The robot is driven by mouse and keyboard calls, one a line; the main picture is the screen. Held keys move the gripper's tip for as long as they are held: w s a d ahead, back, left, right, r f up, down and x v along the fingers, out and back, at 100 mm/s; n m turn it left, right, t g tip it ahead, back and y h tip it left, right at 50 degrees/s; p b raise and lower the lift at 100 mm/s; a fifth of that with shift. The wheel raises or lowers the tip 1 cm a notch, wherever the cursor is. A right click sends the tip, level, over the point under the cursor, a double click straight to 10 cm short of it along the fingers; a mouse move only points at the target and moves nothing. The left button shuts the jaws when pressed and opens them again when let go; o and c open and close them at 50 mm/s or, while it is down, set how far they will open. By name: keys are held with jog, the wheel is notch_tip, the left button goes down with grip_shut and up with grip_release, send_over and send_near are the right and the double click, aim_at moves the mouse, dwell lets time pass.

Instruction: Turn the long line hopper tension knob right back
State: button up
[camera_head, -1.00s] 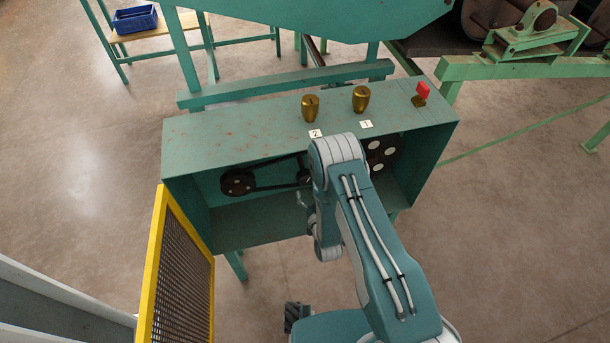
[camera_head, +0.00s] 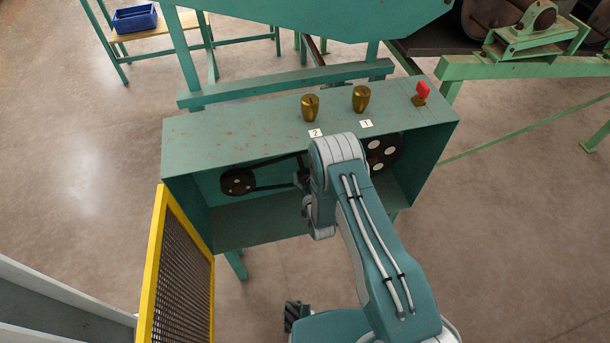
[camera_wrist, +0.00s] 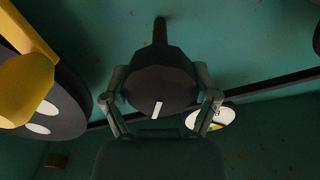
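A dark faceted knob (camera_wrist: 158,78) with a white mark on its face shows in the middle of the wrist view, on a rod from the green back wall. My gripper (camera_wrist: 162,84) has its fingers spread, one on each side of this knob. I cannot tell whether the fingers touch it. In the head view my gripper (camera_head: 302,180) reaches into the open front of the green box (camera_head: 230,130). My arm hides much of the knob's place there.
Belt pulleys sit inside the box, one at left (camera_head: 238,182) and one with white spots (camera_head: 382,150) at right. Two brass knobs (camera_head: 310,108) (camera_head: 361,98) and a red switch (camera_head: 422,90) stand on top. A yellow-framed mesh panel (camera_head: 160,262) stands at front left.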

jog(key=shift+a+n, duration=0.1)
jog(key=shift+n, duration=1.5)
jog(key=o, duration=1)
jog(key=v, duration=1.2)
